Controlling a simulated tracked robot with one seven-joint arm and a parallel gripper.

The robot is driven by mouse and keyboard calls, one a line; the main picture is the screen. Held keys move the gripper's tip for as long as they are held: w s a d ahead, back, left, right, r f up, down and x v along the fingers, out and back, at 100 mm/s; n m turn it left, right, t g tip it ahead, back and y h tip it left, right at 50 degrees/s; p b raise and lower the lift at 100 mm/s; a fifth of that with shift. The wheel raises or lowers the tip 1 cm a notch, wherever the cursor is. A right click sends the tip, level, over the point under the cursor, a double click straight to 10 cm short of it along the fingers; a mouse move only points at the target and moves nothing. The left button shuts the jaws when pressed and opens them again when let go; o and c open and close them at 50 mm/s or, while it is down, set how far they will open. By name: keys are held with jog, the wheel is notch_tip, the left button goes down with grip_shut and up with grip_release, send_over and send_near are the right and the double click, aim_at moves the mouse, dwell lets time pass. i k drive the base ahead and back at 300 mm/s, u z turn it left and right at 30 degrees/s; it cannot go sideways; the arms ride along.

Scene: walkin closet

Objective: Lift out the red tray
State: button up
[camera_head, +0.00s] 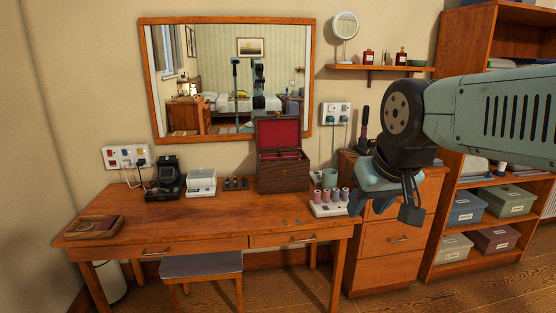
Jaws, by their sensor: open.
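A dark wooden box (284,178) stands on the desk against the wall, below the mirror. Its lid (278,134) is raised and shows a red lining. A red tray (281,156) shows as a thin red strip inside the box opening; most of it is hidden by the box's front wall. My gripper (388,206) hangs at the right, in front of the drawer unit, with its jaws open and empty. It is to the right of the box and nearer to the camera, well apart from it.
Right of the box are a white rack of rollers (329,208) and a mug (329,178); left are a white device (201,183) and a black one (165,180). A stool (201,265) stands before the desk. A shelf (380,69) hangs above.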

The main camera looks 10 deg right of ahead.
aim_at(286, 155)
jog(key=u, duration=0.45)
jog(key=i, duration=2.25)
jog(key=z, duration=0.45)
